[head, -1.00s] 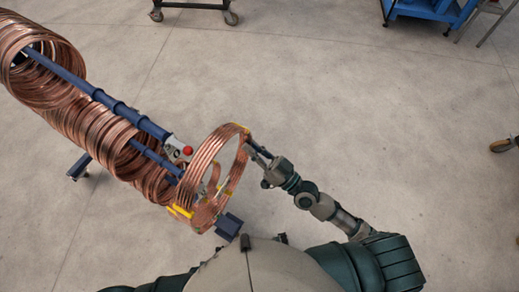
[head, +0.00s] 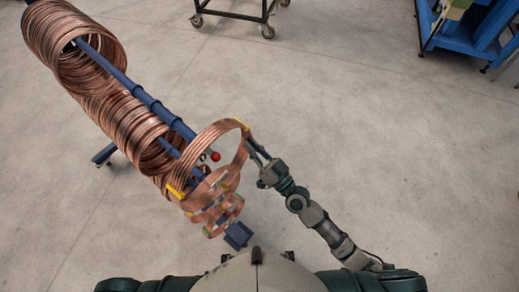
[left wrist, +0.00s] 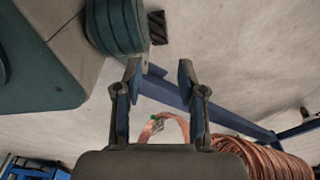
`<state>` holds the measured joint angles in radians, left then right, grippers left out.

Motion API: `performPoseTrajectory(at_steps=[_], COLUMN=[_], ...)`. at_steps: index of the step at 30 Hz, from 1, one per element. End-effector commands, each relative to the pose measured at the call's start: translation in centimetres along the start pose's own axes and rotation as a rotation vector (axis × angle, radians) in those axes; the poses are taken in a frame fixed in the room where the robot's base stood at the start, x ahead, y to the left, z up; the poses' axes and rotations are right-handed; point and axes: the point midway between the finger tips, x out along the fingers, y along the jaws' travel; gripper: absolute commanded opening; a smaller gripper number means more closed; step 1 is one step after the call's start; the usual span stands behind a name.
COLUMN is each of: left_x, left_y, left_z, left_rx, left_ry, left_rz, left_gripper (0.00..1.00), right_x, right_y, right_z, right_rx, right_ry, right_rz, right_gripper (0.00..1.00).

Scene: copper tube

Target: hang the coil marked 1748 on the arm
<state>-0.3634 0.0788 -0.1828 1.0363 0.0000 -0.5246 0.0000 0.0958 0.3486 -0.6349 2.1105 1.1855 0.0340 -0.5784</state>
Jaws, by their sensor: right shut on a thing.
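A copper coil with yellow bands (head: 207,143) is held by my right gripper (head: 252,148), shut on its right upper edge. No number is legible on it. The upper blue arm (head: 150,103) of the rack ends beside a red ball (head: 215,156), which shows within the coil's ring. I cannot tell whether the arm's tip passes through the coil. A lower blue arm (head: 168,148) runs beneath, behind the coil's left side. My left gripper (left wrist: 158,80) is open and empty in the left wrist view, outside the head view.
Several copper coils (head: 62,45) hang along the rack to the upper left. Smaller copper loops with green bands (head: 222,222) sit low, near a dark blue block (head: 238,235). A cart (head: 235,17) and blue bench (head: 465,45) stand far back. Floor at right is clear.

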Motion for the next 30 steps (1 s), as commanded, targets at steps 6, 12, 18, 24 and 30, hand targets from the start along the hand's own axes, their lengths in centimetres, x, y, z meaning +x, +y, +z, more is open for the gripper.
performPoseTrajectory(at_steps=[6,12,18,24,30], left_x=[0.0,-0.1,0.0,-0.2,-0.6], left_y=[0.0,-1.0,-1.6,-1.1,-0.4], left_z=[-0.1,0.1,0.1,-0.7,-1.6], left_rx=[0.000,0.006,0.009,0.006,-0.002], left_ry=[0.002,-0.004,-0.006,0.006,0.009], left_rz=[-0.001,-0.012,-0.019,-0.014,-0.004], left_gripper=[0.40,0.40,0.40,0.40,0.40], right_x=[1.7,3.1,4.6,6.2,6.4], right_y=[0.0,0.2,0.3,0.2,0.4], right_z=[0.5,1.1,1.7,2.5,3.3], right_rx=[0.005,0.005,0.004,0.005,0.005], right_ry=[0.005,0.006,0.007,0.006,0.004], right_rz=[-0.001,-0.001,-0.001,-0.001,-0.001], right_gripper=[0.00,0.00,0.00,0.00,0.00])
